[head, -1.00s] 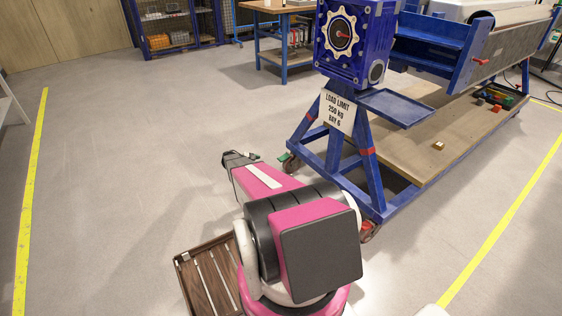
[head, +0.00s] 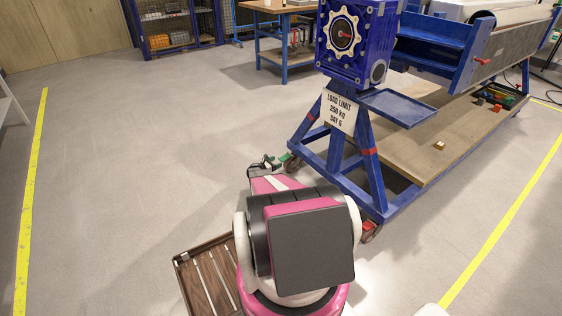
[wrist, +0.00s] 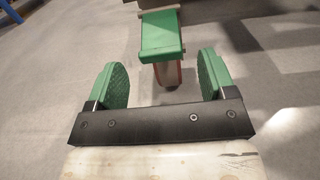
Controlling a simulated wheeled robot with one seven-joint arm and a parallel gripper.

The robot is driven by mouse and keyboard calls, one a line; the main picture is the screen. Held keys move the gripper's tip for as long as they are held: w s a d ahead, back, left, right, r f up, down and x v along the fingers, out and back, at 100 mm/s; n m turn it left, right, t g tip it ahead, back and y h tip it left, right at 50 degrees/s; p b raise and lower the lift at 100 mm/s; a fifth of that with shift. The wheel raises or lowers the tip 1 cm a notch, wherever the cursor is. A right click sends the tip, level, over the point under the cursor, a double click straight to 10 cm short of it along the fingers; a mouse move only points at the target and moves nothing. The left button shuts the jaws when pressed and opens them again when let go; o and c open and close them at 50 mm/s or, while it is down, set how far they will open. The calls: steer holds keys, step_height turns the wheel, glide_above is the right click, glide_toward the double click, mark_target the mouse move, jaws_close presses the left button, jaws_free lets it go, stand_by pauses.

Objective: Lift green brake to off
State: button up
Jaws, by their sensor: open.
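The green brake (wrist: 162,32) is a flat green pedal with raised end strips, ahead of my gripper in the wrist view. A caster wheel (wrist: 168,76) with a reddish tread shows partly beneath it. My gripper (wrist: 162,62) is open, with one green-padded finger on each side of the pedal's near end in the picture. Gaps show on both sides, and I see no contact. I cannot tell the exact height between fingers and pedal. In the head view my wrist is low, close to the caster (head: 292,162) at the stand's near left foot.
The blue jig stand (head: 372,165) rises just right of my arm, with a "LOAD LIMIT 250 kg" sign (head: 339,110) and a side tray (head: 398,106). The floor to the left is clear.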

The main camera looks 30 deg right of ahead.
mark_target(280, 160)
steer(key=shift+w+d, duration=0.2)
steer(key=shift+d, duration=2.05)
